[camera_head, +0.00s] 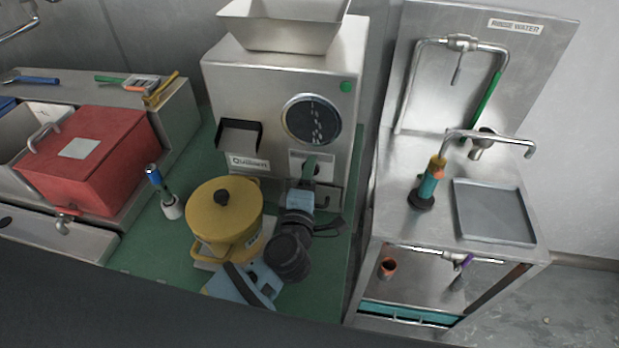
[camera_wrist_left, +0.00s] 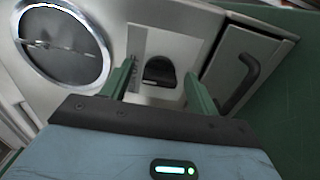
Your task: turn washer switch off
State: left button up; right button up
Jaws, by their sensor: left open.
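A black rotary knob (camera_wrist_left: 160,70) sits on a light panel on the front of the steel machine (camera_head: 270,85). A small white mark shows at the lower left of the knob. My left gripper (camera_head: 310,166) is in front of the machine's lower right face and mostly hides the knob in the head view. In the left wrist view, its two green fingers (camera_wrist_left: 160,76) are apart, one on each side of the knob. I cannot tell whether they touch it. My right gripper is not in view.
A round window (camera_head: 311,120) is above my left gripper. A dark handle (camera_wrist_left: 243,82) lies right of the knob in the wrist view. A yellow pot (camera_head: 224,215) stands close left of my arm. A steel sink unit (camera_head: 400,215) stands right.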

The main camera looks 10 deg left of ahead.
pick_arm(q)
jog(key=s, duration=0.7)
jog(key=shift+s+b, duration=0.35)
jog(key=shift+s, duration=0.05)
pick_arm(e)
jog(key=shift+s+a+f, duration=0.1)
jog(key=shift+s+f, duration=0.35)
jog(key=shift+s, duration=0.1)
